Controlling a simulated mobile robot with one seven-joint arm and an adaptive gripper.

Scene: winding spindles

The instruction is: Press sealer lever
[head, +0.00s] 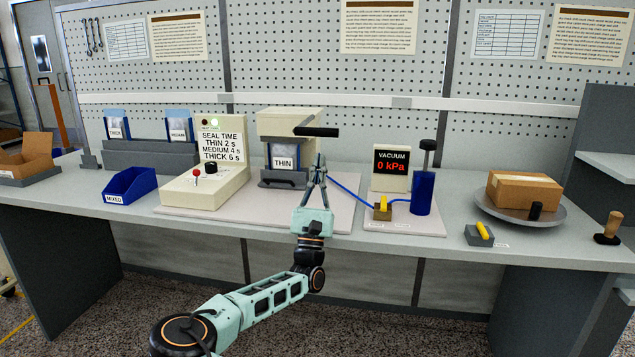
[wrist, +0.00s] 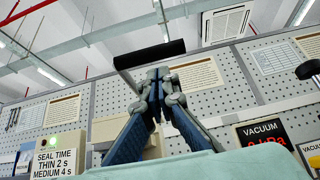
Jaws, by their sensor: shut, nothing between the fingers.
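The sealer (head: 290,125) is a cream block at the middle of the bench, with a pouch labelled THIN (head: 284,157) standing in its front. Its lever, a black bar (head: 316,132), sticks out to the right near the top. The lever also shows in the wrist view (wrist: 150,54), up beyond my fingers. My gripper (head: 319,158) points upward just below the lever, in front of the sealer's right side. Its fingertips (wrist: 158,75) are together with nothing between them. Whether they touch the lever I cannot tell.
A seal-time panel (head: 222,150) with a red-knobbed control box (head: 198,188) stands left of the sealer. A vacuum display (head: 391,165), blue pump (head: 423,193) and blue hose stand right. A blue bin (head: 130,185) is at the left, and a carton (head: 524,188) on a round plate at the right.

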